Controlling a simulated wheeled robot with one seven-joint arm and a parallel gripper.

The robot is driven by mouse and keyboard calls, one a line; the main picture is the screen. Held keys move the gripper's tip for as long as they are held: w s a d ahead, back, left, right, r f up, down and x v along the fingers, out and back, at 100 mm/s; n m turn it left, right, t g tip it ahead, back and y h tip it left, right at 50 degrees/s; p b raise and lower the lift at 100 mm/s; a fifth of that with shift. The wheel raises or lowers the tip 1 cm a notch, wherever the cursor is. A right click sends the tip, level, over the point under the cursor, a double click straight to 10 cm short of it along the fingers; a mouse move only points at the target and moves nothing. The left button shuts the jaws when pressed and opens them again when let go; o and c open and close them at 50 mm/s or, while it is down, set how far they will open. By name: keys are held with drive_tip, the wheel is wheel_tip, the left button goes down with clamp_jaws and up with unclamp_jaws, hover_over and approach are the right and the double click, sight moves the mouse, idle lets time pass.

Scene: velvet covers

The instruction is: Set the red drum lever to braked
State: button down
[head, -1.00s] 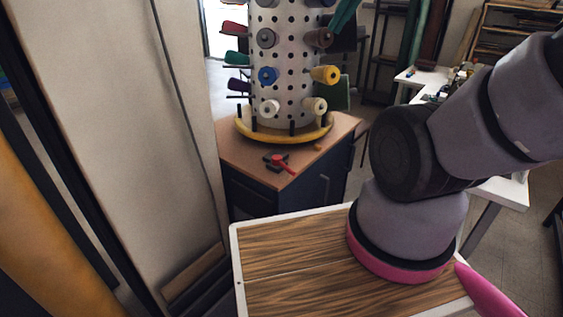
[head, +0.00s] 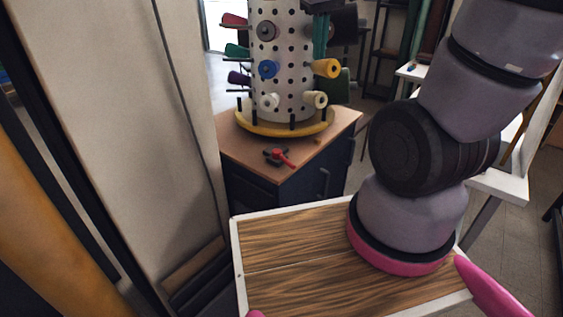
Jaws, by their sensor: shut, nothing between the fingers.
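The drum (head: 283,88) is a white perforated cylinder carrying coloured spools, on a yellow ring base (head: 287,128). The red lever (head: 283,159) sits on a black mount on the cabinet top, in front of the drum. Its red arm points toward the lower right in the head view. Any marking for braked is too small to read. My gripper (head: 320,55) shows at the top edge, with a dark body and teal fingers pointing down. It is shut and empty, in front of the drum's right side, above and apart from the lever.
The drum stands on a dark cabinet with a wooden top (head: 240,145). A tall pale panel (head: 130,120) fills the left. A white table (head: 500,185) stands at the right behind my arm.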

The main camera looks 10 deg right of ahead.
sight(285, 159)
drive_tip(key=w+a+f+n+h, duration=0.2)
drive_tip(key=f+n, duration=0.4)
drive_tip(key=f, duration=0.4)
drive_tip(key=w+a+f+n+h, duration=0.2)
drive_tip(key=w+a+f+n, duration=0.2)
drive_tip(key=a+f+n, duration=0.3)
drive_tip(key=w+a+f+n+h, duration=0.1)
drive_tip(key=w+a+f+n, duration=0.3)
drive_tip(key=f, duration=0.9)
drive_tip(key=shift+a+f+n+h, duration=0.35)
drive_tip(key=shift+a+n, duration=0.35)
drive_tip(key=shift+n, duration=0.5)
drive_tip(key=shift+w, duration=0.1)
drive_tip(key=x, duration=0.8)
drive_tip(key=d+r+x, duration=0.1)
drive_tip(key=x, duration=0.3)
drive_tip(key=shift+d, duration=0.15)
drive_tip(key=shift+w+d+f, duration=0.25)
drive_tip(key=shift+w+d, duration=0.05)
drive_tip(key=shift+d, duration=0.25)
